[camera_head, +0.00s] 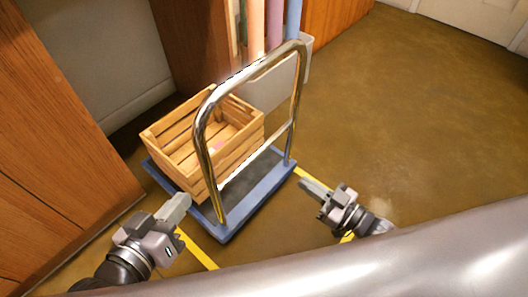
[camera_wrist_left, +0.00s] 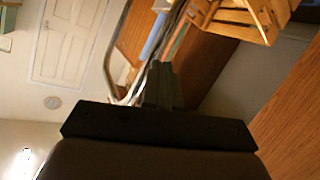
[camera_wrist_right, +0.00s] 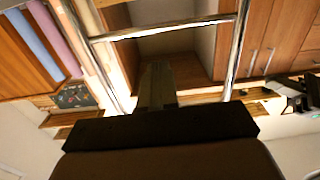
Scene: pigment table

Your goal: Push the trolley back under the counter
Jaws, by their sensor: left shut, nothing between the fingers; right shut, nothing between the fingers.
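The trolley (camera_head: 262,186) has a blue-edged platform and a chrome push handle (camera_head: 204,140) standing upright on its near side. A wooden slatted crate (camera_head: 240,151) rests on the platform. My left gripper (camera_head: 184,203) is shut and empty, low beside the handle's left post. My right gripper (camera_head: 308,184) is shut and empty, a little right of the platform's near right corner. The handle also shows in the left wrist view (camera_wrist_left: 108,72) and the right wrist view (camera_wrist_right: 165,31). The counter (camera_head: 50,125) has wooden panels at the left, with an open bay behind the trolley.
Yellow floor tape (camera_head: 197,250) runs near the trolley. A pale bin (camera_head: 306,56) with coloured rolls (camera_head: 274,22) stands behind the handle, by a wooden panel (camera_head: 188,45). The brown floor at the right (camera_head: 410,110) is clear. A silvery bar crosses the bottom of the head view.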

